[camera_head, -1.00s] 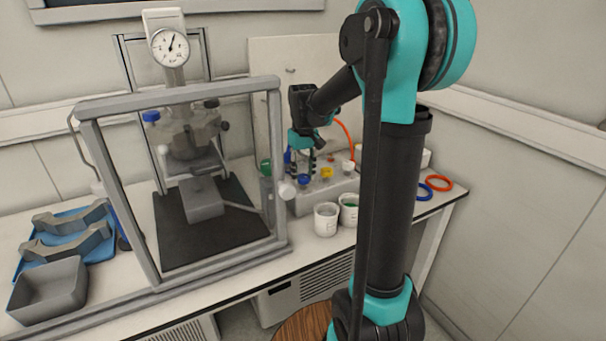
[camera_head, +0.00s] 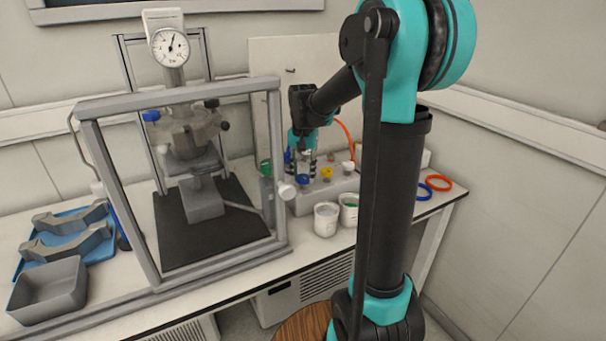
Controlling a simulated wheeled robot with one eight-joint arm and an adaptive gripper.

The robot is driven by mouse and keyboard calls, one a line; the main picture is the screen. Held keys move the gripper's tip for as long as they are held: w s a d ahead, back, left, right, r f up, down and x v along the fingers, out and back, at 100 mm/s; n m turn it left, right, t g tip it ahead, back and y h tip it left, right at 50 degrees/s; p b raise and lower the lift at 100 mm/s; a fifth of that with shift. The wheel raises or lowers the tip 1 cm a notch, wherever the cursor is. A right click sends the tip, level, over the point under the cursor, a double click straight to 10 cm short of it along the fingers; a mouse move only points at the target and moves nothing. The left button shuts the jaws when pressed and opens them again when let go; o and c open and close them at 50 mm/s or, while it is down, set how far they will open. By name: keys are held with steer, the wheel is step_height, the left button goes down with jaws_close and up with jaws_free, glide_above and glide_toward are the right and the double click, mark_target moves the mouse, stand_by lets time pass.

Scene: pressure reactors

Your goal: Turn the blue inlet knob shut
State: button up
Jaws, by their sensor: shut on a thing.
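A blue knob (camera_head: 302,180) sits on the front left of a light grey valve block (camera_head: 322,197) on the bench. My gripper (camera_head: 303,174) reaches down from above at this knob. Its dark fingers are closed in at the knob, and I take it to be shut on it. The contact itself is small and partly hidden. A yellow knob (camera_head: 327,173) and a white knob (camera_head: 348,167) stand to the right on the same block. The knob's turn angle cannot be read.
A grey frame (camera_head: 180,92) around a reactor (camera_head: 188,135) with a gauge (camera_head: 170,47) stands to the left. The reactor also has a blue knob (camera_head: 151,116).

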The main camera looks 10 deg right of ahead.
mark_target(303, 176)
stand_by(0.3)
steer(key=o, duration=1.2)
steer(key=shift+c, duration=0.2)
step_height(303, 176, up, 12)
